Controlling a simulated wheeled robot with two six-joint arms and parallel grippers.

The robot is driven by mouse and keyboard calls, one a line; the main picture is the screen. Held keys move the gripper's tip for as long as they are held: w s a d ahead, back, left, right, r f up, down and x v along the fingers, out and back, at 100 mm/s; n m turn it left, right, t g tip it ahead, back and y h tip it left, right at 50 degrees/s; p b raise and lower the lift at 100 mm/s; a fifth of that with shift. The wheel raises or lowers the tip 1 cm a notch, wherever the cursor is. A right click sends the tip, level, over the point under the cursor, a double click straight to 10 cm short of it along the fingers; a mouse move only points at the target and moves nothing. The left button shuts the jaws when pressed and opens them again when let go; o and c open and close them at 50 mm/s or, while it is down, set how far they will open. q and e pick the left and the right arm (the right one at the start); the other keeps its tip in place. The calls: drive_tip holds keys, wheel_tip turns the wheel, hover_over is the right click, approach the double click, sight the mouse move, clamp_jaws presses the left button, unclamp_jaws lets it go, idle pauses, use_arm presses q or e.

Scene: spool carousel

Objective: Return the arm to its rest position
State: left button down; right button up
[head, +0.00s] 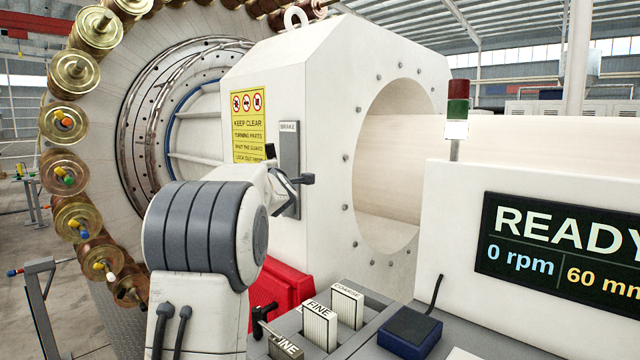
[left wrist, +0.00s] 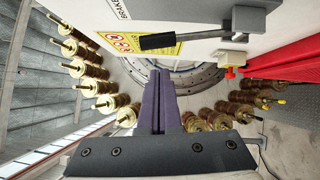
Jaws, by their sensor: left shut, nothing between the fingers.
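My left arm (head: 205,225) comes in low in the head view, with its wrist bent up in front of the brake plate (head: 289,160) on the white machine housing. In the left wrist view my left gripper (left wrist: 159,78) has its purple fingers together, with nothing between them. A brake lever with a black grip (left wrist: 172,39) shows above the fingertips there, apart from them in the picture. In the head view my wrist hides the gripper's fingers, and small dark parts overlap near the plate. My right gripper is in neither view.
A ring of spools (head: 65,115) stands at the left; it also shows in the wrist view (left wrist: 92,88). The display (head: 560,250) reads READY, 0 rpm.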

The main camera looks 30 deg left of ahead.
use_arm(q)
drive_tip(key=shift+d, duration=0.1)
